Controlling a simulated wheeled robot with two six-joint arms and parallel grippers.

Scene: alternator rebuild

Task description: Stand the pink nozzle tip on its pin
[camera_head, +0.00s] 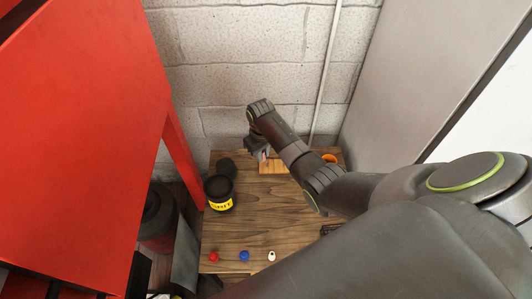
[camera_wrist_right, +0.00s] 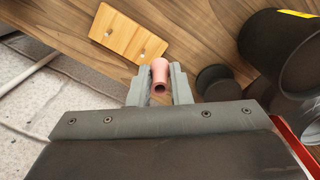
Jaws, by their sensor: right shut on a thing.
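The pink nozzle tip (camera_wrist_right: 160,72) is between the two fingers of my right gripper (camera_wrist_right: 160,86), which is shut on it. Its open round end faces the wrist camera. In the head view my right gripper (camera_head: 262,154) is over the back of the table, with a bit of pink (camera_head: 263,157) showing below it. The wooden pin board (camera_wrist_right: 128,38) lies beside the tip in the wrist view, with two small pale pins visible; the tip appears apart from them. In the head view the board (camera_head: 274,168) is partly hidden by my arm. My left gripper is out of view.
A black bucket with a yellow label (camera_head: 220,193) and a dark round object (camera_head: 226,166) stand left of the board. Red (camera_head: 213,255), blue (camera_head: 244,255) and white (camera_head: 271,256) pieces stand along the front edge. An orange item (camera_head: 330,158) sits right. The table middle is clear.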

